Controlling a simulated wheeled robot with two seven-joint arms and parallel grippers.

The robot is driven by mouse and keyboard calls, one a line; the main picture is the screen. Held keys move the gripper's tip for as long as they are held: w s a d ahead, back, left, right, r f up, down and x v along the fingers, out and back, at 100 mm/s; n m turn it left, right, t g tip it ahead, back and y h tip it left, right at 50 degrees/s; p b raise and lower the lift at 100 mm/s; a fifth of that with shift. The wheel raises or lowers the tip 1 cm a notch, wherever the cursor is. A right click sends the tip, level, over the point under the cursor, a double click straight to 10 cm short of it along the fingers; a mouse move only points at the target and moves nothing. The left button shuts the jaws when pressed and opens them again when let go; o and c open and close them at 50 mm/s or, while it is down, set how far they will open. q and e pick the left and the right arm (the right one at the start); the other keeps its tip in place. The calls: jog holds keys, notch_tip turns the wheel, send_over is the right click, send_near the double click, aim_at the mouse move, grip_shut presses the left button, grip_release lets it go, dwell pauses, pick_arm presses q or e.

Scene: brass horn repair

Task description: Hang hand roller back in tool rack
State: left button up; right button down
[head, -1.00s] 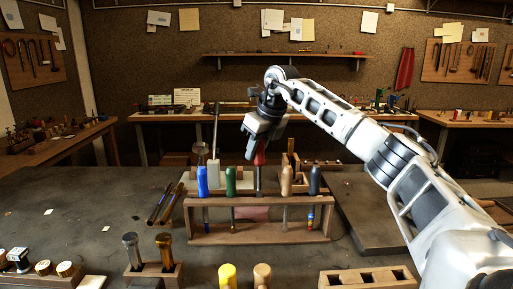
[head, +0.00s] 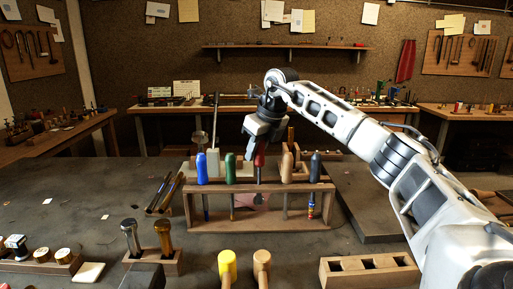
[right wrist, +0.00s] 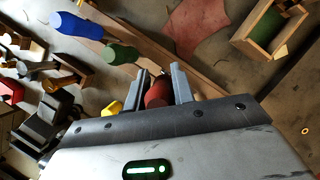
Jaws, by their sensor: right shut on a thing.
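The wooden tool rack (head: 203,219) stands on the bench in the middle of the head view. Blue (head: 202,168), green (head: 230,168), tan (head: 287,167) and dark blue (head: 316,167) handles stand upright in it. My right gripper (head: 260,146) is shut on a red-handled tool (head: 260,159), which I take as the hand roller. The red handle (right wrist: 158,94) also shows between the fingers in the right wrist view.
Two metal-topped tools stand in a small wooden holder (head: 167,264) at front left. Yellow (head: 227,265) and tan (head: 262,266) mallet heads are in front of the rack. An empty slotted block (head: 368,270) is at front right.

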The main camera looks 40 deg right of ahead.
jog(key=shift+f+b, duration=0.65)
jog(key=shift+f, duration=0.75)
jog(key=shift+f+b, duration=0.6)
jog(key=shift+f, duration=0.5)
pick_arm(q)
jog(key=shift+f, duration=0.95)
pick_arm(e)
jog(key=c, duration=1.1)
grip_release()
jog(key=shift+r, duration=0.1)
pick_arm(q)
jog(key=shift+d+r, duration=0.2)
jog(key=shift+r, duration=0.05)
pick_arm(e)
jog(key=v, duration=1.6)
